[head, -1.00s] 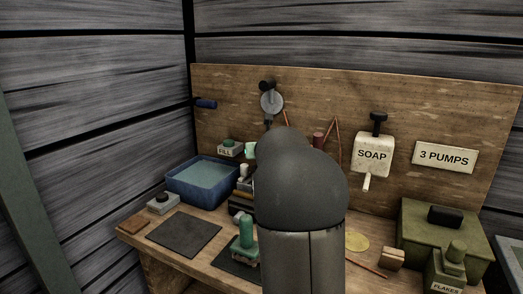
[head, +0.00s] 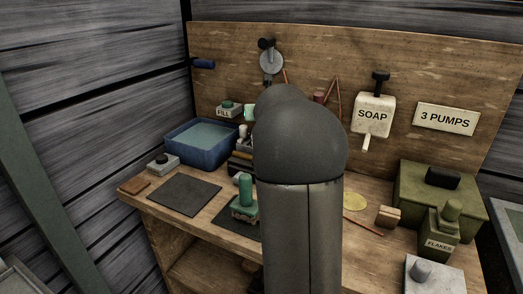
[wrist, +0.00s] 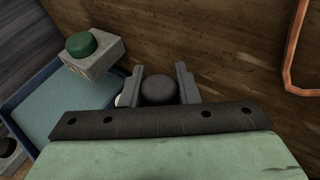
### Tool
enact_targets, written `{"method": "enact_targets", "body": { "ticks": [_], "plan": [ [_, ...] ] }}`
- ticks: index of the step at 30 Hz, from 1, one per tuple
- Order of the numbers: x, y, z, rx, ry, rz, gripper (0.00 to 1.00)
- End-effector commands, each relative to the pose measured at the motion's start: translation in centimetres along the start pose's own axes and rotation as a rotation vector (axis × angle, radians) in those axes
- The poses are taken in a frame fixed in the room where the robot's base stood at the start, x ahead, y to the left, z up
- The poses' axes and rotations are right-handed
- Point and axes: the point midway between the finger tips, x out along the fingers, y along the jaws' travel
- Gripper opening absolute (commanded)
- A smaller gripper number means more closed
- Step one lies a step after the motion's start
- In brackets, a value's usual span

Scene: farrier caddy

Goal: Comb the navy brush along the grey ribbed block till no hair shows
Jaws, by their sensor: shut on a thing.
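In the wrist view my gripper (wrist: 161,86) is shut on a dark round-topped thing (wrist: 158,90). Its colour reads nearly black, and its lower part is hidden, so I cannot tell for sure that it is the navy brush. In the head view my arm hides the gripper and what it holds. I cannot make out the grey ribbed block with certainty, nor any hair. A dark blue cylinder (head: 204,63) sticks out at the backboard's left edge. A green-handled brush (head: 245,195) stands on a dark mat.
A blue tub of water (head: 200,143) stands at the back left, beside a block with a green button (head: 229,108). A bare dark mat (head: 184,194) lies in front. To the right are the soap dispenser (head: 373,117), a green box (head: 430,185) and a flakes container (head: 440,230).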

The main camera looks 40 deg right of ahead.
Motion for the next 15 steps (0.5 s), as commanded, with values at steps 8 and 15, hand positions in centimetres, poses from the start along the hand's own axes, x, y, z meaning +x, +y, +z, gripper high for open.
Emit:
{"method": "enact_targets", "body": {
  "ticks": [8, 15],
  "plan": [
    [0.14, 0.00, -0.37, 0.000, -0.002, 0.000, 0.00],
    [0.26, 0.01, -0.69, 0.000, -0.002, 0.000, 0.00]
  ]
}}
